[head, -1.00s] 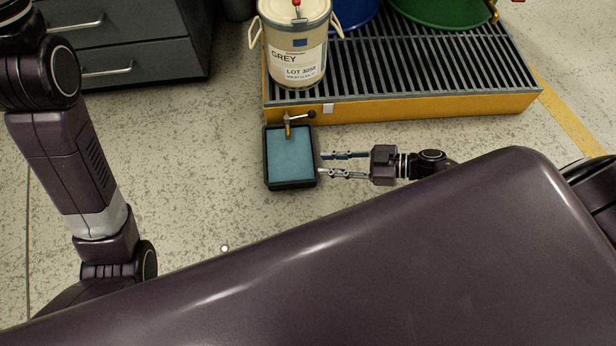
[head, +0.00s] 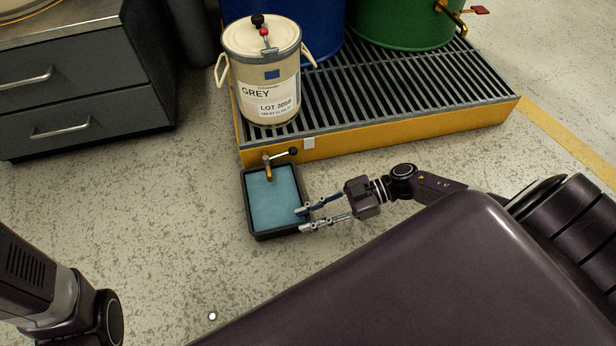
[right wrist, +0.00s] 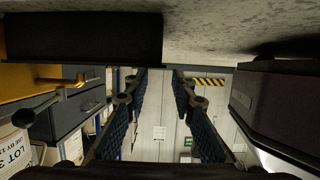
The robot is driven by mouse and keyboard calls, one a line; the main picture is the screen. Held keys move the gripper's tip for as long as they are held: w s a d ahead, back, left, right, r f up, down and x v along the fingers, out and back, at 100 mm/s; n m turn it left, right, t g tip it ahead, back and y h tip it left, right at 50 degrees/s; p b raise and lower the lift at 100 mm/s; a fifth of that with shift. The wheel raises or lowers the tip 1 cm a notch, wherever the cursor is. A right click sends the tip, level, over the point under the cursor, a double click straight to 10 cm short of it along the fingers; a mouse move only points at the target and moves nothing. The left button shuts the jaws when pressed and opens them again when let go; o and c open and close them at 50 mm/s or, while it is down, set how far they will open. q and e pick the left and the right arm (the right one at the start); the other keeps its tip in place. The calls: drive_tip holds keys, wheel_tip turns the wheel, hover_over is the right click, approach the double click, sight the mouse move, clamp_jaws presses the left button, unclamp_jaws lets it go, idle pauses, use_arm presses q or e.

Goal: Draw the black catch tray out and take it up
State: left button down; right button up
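The black catch tray (head: 280,233) lies on the floor in front of the yellow-edged grate, with a flat blue surface inside. Its back end is under a brass tap (head: 267,166). My right gripper (head: 300,219) is open at the tray's front right corner. One fingertip overlaps the blue area in the head view; the other is by the corner. I cannot tell whether they touch the tray. In the right wrist view the open fingers (right wrist: 159,80) show empty space between them, below a dark block (right wrist: 85,38) that looks like the tray. My left gripper is out of view.
The tap's black-knobbed handle (head: 293,152) sticks out above the tray. A drawer cabinet (head: 80,90) stands left. Floor left of the tray is clear.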

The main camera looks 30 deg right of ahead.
sight(284, 227)
drive_tip(key=b+x, duration=0.3)
drive_tip(key=x, duration=0.3)
drive_tip(key=shift+a+f+b, duration=0.1)
drive_tip(key=shift+f+b, duration=0.1)
drive_tip(key=shift+b, duration=0.15)
drive_tip(key=shift+w+a+f+b, duration=0.1)
drive_tip(key=shift+w+a+b, duration=0.15)
drive_tip(key=shift+a, duration=0.45)
clamp_jaws()
